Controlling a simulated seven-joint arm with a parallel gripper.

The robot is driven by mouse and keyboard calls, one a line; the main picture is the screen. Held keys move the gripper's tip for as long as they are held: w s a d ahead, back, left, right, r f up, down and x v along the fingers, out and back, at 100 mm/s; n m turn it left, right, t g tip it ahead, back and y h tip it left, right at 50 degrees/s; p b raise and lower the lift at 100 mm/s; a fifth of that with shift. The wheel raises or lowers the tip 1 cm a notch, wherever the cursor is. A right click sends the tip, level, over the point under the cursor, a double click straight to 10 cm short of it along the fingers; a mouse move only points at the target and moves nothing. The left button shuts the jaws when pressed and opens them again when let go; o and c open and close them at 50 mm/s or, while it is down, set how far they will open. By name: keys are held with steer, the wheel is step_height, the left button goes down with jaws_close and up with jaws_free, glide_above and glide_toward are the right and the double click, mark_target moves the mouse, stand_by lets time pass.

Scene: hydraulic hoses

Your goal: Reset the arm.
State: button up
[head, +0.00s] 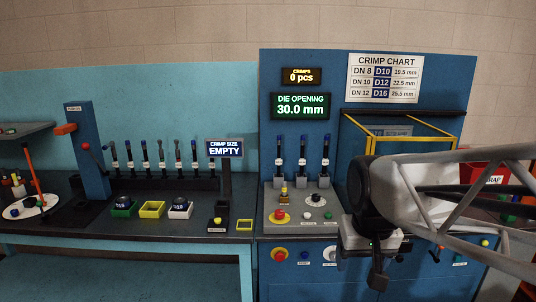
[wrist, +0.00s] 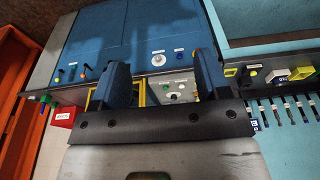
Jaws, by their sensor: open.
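My arm (head: 440,190) reaches in from the right in the head view, with its dark round wrist in front of the blue crimp machine. My gripper (head: 378,272) points down in front of the machine's front panel. In the wrist view its two blue-black fingers stand apart, with my gripper (wrist: 162,68) empty between them. The part of the machine behind the arm is hidden in the head view.
The control panel (head: 300,222) has knobs and buttons. Several hoses (head: 302,160) stand above it. Left is a dark bench (head: 130,235) with hoses, small bins and a blue post (head: 88,150). A red scrap bin (head: 490,172) is at right.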

steer(key=s+d+f, duration=0.1)
steer(key=s+f, duration=0.2)
steer(key=s, duration=0.7)
steer(key=shift+f, duration=0.3)
